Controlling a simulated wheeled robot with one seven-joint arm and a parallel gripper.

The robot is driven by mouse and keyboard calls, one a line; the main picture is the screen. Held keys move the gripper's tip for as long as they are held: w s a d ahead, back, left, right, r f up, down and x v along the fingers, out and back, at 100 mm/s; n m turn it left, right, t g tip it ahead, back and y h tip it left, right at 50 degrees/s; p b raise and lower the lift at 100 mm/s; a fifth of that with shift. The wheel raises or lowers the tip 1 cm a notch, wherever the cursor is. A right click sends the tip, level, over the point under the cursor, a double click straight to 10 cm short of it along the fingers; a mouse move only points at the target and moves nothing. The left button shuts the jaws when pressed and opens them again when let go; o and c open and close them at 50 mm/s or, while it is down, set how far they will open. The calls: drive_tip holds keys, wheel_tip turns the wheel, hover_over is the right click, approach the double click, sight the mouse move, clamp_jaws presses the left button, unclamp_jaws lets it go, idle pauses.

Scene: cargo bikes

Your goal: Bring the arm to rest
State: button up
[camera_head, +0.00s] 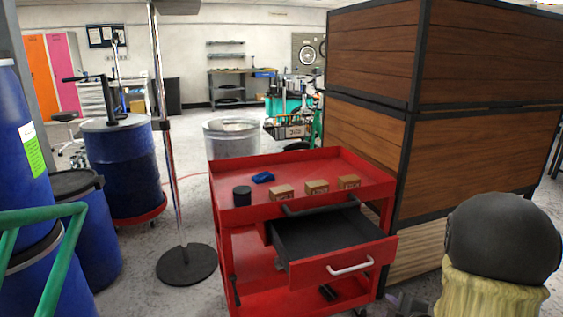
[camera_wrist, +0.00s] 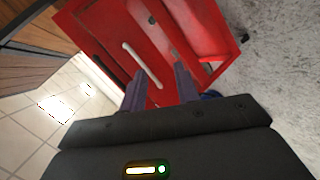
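My gripper (camera_wrist: 160,76) shows in the wrist view with its two grey fingers spread apart and nothing visible between them. In the head view a small part of it (camera_head: 408,303) shows at the bottom edge, right of the red tool cart (camera_head: 228,236). The cart's top drawer (camera_head: 342,262) is pulled out, and the visible part of its dark inside is bare. The drawer's pale handle (camera_head: 352,267) faces the lower right. A handle (camera_wrist: 141,64) also shows in the wrist view, beyond the fingers and apart from them.
Several small boxes (camera_head: 317,186), a blue item (camera_head: 263,177) and a dark cylinder (camera_head: 242,196) stand on the cart. Large wooden crates (camera_head: 465,153) rise behind it at the right. A post base (camera_head: 187,265) and blue barrels (camera_head: 123,170) stand left.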

drive_tip(key=s+a+m+g+h, duration=0.1)
drive_tip(key=s+a+m+g, duration=0.8)
drive_tip(key=s+a+m, duration=0.45)
wheel_tip(320, 180, up, 35)
drive_tip(key=d+m+p, duration=0.1)
drive_tip(key=p, duration=3.3)
drive_tip(key=shift+s+d+r+m+p, duration=0.15)
drive_tip(key=shift+s+d+m+p, duration=0.2)
